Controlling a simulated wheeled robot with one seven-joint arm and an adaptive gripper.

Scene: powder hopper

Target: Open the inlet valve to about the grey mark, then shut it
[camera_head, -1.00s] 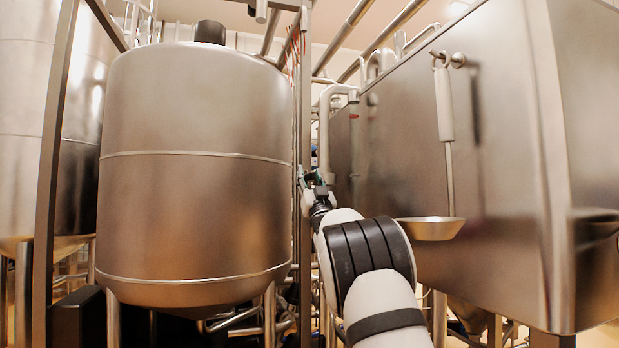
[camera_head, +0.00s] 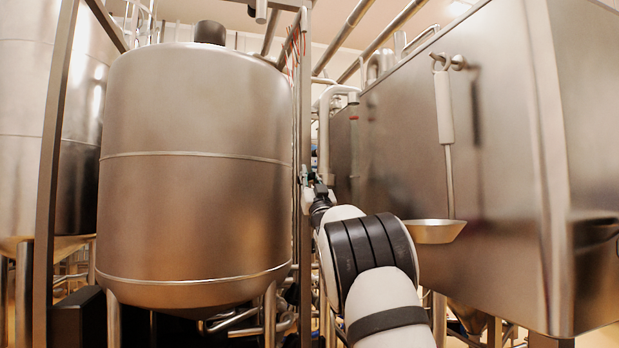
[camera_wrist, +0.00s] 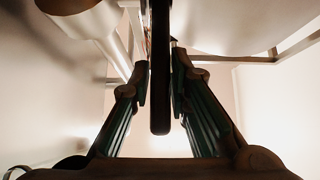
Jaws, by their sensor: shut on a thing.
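My gripper (camera_head: 308,182) is far ahead in the head view, small, between the large round tank and the steel box. In the wrist view my gripper (camera_wrist: 160,88) has its two green-sided fingers on either side of a long dark bar, which looks like the inlet valve's handle (camera_wrist: 160,112). The fingers are shut on this bar near its rounded free end. The rest of the valve runs out of the top of the wrist view. In the head view the valve is too small and too covered by my gripper to make out. I cannot see the grey mark.
A large round steel tank (camera_head: 195,130) stands close on the left. A big steel box (camera_head: 500,150) fills the right, with a ladle (camera_head: 432,232) hanging on its side. A vertical post (camera_head: 305,100) and pipes (camera_head: 323,130) stand close around my gripper.

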